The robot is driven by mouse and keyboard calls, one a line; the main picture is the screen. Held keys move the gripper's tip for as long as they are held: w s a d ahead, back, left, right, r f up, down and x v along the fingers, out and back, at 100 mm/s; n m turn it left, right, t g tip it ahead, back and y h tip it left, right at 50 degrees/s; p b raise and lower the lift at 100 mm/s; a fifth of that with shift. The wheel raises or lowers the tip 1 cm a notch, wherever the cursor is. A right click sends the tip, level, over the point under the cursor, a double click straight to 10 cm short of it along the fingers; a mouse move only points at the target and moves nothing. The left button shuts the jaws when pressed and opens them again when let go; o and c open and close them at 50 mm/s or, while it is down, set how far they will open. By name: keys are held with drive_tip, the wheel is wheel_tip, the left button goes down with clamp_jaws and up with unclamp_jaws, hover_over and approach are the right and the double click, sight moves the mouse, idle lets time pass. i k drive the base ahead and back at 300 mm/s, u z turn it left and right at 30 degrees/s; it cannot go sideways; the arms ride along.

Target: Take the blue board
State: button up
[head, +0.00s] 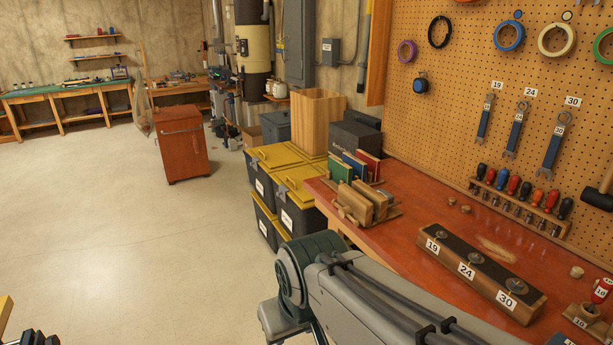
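The blue board (353,166) stands upright in a wooden rack on the red workbench, between a green board (340,170) on its left and a red board (369,166) on its right. Its lower part is hidden by the rack and the wooden pieces in front. My arm crosses the lower middle of the head view, in front of the bench's near edge. My gripper is out of view, so its state does not show.
A wooden block (480,272) labelled 19, 24 and 30 stands on the workbench (405,238). Wooden pieces (360,203) stand in front of the boards. Yellow-lidded bins (301,183) sit left of the bench. A red cabinet (183,146) stands farther back.

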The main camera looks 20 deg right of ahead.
sight(359, 166)
drive_tip(key=u, duration=0.25)
drive_tip(key=i, duration=2.5)
drive_tip(key=z, duration=1.2)
drive_tip(key=i, duration=0.95)
drive_tip(key=z, duration=1.25)
drive_tip(key=i, duration=0.3)
drive_tip(key=z, duration=0.15)
